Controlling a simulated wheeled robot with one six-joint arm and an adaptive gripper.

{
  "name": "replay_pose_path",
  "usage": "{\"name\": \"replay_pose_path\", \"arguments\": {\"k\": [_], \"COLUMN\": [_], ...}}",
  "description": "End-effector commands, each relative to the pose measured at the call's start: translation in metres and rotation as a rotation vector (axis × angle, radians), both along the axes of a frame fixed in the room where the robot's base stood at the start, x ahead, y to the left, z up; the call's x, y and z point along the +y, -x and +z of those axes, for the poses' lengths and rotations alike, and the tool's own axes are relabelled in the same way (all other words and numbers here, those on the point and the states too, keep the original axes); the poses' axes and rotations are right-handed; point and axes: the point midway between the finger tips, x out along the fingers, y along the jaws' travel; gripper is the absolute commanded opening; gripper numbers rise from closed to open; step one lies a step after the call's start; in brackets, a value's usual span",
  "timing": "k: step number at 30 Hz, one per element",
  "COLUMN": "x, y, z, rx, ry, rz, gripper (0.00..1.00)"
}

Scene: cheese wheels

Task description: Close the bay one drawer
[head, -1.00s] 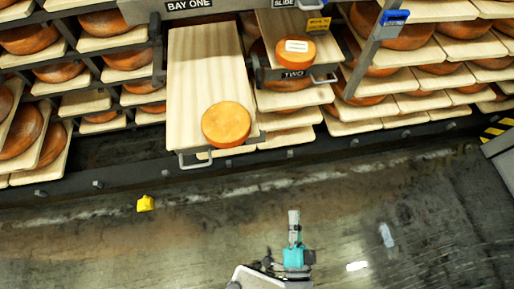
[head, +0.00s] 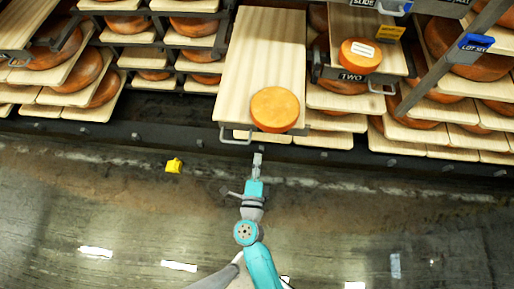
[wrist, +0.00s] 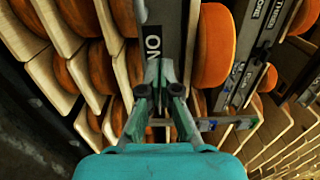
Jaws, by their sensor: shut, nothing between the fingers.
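The bay one drawer (head: 258,60) is a pale wooden board pulled out from the rack in the head view. An orange cheese wheel (head: 275,109) sits near its front right. A metal handle (head: 235,141) is on its front edge at the left. My gripper (head: 258,156) is shut and empty, just in front of the drawer's front edge and a little right of the handle. In the wrist view my gripper (wrist: 160,70) points at the rack, and a cheese wheel (wrist: 213,45) is at its right. Contact with the drawer cannot be told.
A second drawer marked TWO (head: 350,77) holds a labelled cheese wheel (head: 360,54) to the right. Shelves of cheese wheels stand on both sides. A small yellow object (head: 174,166) lies on the floor at left. The floor in front is otherwise mostly open.

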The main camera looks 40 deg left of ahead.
Motion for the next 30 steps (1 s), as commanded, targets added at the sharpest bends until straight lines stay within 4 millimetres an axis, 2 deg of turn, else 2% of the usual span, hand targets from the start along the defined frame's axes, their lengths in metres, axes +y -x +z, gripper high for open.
{"name": "replay_pose_path", "arguments": {"k": [1, 9, 15, 21, 30], "x": [0.005, 0.031, 0.044, 0.05, 0.05], "y": [-0.01, -0.052, -0.074, -0.082, -0.083], "z": [0.001, 0.001, 0.001, 0.0, 0.0], "rx": [-0.002, -0.001, -0.001, 0.0, -0.001], "ry": [-0.001, -0.002, 0.0, 0.0, 0.001], "rz": [-0.004, -0.003, -0.001, 0.0, 0.0], "gripper": [0.0, 0.0, 0.0, 0.0, 0.0]}}
